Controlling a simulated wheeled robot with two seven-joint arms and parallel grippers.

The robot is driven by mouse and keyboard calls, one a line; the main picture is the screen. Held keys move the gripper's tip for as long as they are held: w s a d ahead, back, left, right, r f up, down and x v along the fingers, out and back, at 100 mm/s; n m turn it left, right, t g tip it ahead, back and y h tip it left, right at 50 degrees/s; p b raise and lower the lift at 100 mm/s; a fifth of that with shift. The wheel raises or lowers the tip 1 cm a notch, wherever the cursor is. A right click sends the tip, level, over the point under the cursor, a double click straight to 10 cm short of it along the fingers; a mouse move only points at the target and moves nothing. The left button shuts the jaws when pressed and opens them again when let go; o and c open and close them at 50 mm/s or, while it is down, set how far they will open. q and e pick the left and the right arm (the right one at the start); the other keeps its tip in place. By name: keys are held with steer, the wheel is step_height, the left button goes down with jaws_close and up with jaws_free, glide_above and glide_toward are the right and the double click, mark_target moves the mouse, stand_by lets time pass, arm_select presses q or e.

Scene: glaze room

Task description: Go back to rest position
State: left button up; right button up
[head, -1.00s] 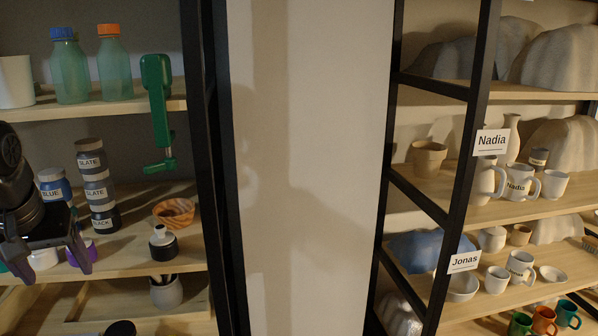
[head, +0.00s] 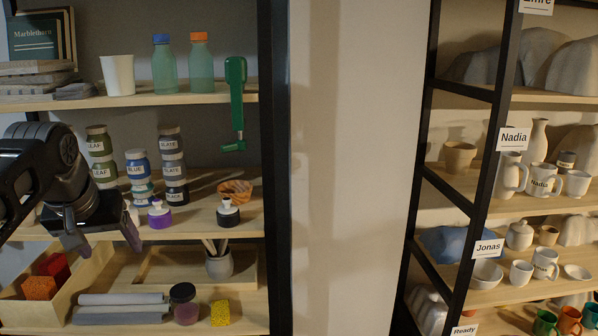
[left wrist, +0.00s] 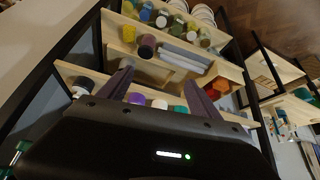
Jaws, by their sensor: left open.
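My left gripper (head: 103,243) is in front of the left shelf in the head view, at the height of the shelf with the glaze jars. Its fingers point down and stand apart, with nothing between them. In the left wrist view its two purple-grey fingers (left wrist: 160,92) are spread and empty. My right gripper is in neither view.
Close by are stacked jars labelled LEAF (head: 101,155), a blue jar (head: 139,168), a purple-bodied bottle (head: 160,215), and a wooden box (head: 65,302) with red and orange blocks below. A green crank tool (head: 237,98) hangs by the post. The wall between shelves is bare.

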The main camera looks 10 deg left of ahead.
arm_select(q)
steer(key=w+d+f+m+t+h, duration=0.25)
steer(key=w+d+f, duration=0.25)
steer(key=w+f, duration=0.7)
steer(key=w+d+f+h+b, duration=0.1)
steer(key=d+f, duration=0.5)
steer(key=f, duration=0.6)
steer(key=w+d+f+h+b, duration=0.1)
steer(key=d+f, duration=0.5)
steer(key=f, duration=0.5)
steer(key=s+d+f+g, duration=0.1)
steer(key=s+d+f, duration=0.4)
steer(key=f, duration=0.3)
steer(key=s+d+f+g, duration=0.1)
steer(key=s+d+f, duration=0.4)
steer(key=f, duration=0.3)
steer(key=s+d+f+g, duration=0.2)
steer(key=s+d+f, duration=0.1)
steer(key=s, duration=0.4)
steer(key=s+d+f+g+h+b, duration=0.1)
steer(key=s+d+f, duration=0.2)
steer(key=s+f, duration=0.3)
steer(key=s+d+f+g+h+b, duration=0.1)
steer(key=s+d+f+g, duration=0.1)
steer(key=s, duration=0.7)
step_height(320, 180, down, 2)
steer(key=shift+d+f+m+g, duration=0.25)
steer(key=shift+d+m+g, duration=0.15)
steer(key=shift+d, duration=0.45)
steer(key=shift+s, duration=0.1)
